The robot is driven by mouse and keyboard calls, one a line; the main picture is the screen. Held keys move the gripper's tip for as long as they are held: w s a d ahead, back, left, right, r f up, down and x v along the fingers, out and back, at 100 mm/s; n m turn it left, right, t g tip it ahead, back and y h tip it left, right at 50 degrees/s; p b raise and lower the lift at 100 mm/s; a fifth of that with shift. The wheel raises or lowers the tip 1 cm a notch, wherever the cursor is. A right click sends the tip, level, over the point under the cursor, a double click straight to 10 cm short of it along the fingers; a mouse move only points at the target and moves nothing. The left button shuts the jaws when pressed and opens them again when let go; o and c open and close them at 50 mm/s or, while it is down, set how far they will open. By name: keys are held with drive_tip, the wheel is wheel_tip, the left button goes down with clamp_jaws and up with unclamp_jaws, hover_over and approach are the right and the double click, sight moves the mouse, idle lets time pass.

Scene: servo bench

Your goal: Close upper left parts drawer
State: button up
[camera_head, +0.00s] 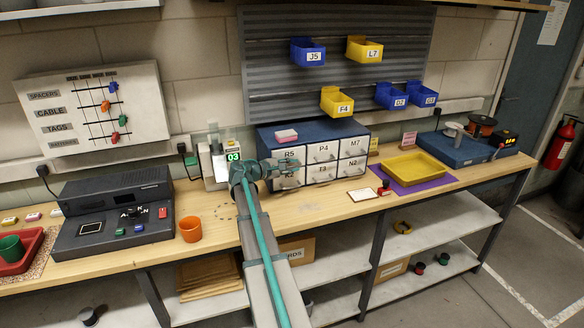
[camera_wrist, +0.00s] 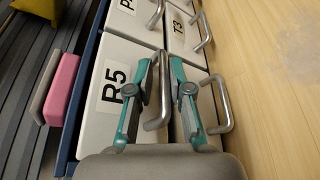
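The parts cabinet (camera_head: 265,141) has a blue body and white drawer fronts. The upper left drawer, labelled R5 (camera_head: 289,154), also shows close up in the wrist view (camera_wrist: 98,118). I cannot tell whether its front stands slightly proud of the others. My gripper (camera_head: 296,168) is in front of the left column of drawers. In the wrist view my gripper (camera_wrist: 164,72) is open, with teal fingers on either side of the R5 handle (camera_wrist: 157,118). I cannot tell whether either finger touches the handle. The lower left drawer's handle (camera_wrist: 225,108) is beside one finger.
A pink-topped block (camera_head: 286,135) lies on the cabinet. A digital display (camera_head: 233,157) stands left of it, and an orange cup (camera_head: 190,229) is farther left. A yellow tray (camera_head: 415,168) sits on a purple mat to the right. Bins hang above.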

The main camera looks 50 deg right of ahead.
drive_tip(key=shift+w+a, duration=0.1)
drive_tip(key=v, duration=1.1)
drive_tip(key=shift+a+r, duration=0.15)
drive_tip(key=shift+a, duration=0.2)
